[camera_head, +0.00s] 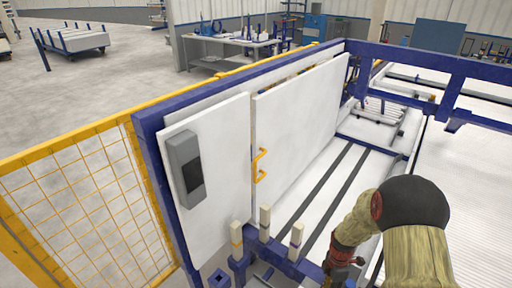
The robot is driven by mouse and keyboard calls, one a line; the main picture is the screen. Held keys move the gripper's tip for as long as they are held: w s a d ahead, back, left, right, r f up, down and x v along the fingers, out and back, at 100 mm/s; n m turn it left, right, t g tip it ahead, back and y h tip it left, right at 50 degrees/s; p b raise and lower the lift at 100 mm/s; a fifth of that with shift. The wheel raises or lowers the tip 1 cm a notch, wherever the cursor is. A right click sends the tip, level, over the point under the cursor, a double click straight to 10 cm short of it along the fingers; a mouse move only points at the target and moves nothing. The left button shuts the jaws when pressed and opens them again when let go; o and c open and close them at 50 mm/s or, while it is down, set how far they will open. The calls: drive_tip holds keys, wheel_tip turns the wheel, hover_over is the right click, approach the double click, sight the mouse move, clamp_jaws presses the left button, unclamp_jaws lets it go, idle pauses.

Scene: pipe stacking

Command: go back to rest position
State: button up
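My arm enters at the bottom right, bends at a black joint and reaches down and to the left. My gripper (341,262) seems to be at the dark red and black end of the arm, low in the picture. Its fingers are too small and partly cut off to tell whether they are open or shut. I see nothing clearly held in it. Several pale-topped posts (297,235) stand on a blue frame just left of the arm's end, apart from it.
A white panel (300,110) with a yellow handle and a blue frame stands left of the arm. A grey box (185,165) is on the nearer panel. A yellow mesh fence (85,200) is at left. A white slatted bed (475,190) lies at right. Workbenches (235,42) stand behind.

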drive_tip(key=s+a+r+m+t, duration=0.2)
drive_tip(key=s+r+m, duration=0.3)
drive_tip(key=r, duration=0.8)
drive_tip(key=s+a+r+m+t, duration=0.2)
drive_tip(key=s+r+m, duration=0.4)
drive_tip(key=r, duration=0.8)
drive_tip(key=s+a+r+m+t, duration=0.3)
drive_tip(key=s+r+m, duration=0.3)
drive_tip(key=r, duration=0.8)
drive_tip(key=shift+a+r+m, duration=0.25)
drive_tip(key=shift+a+m, duration=0.2)
drive_tip(key=shift+m, duration=0.45)
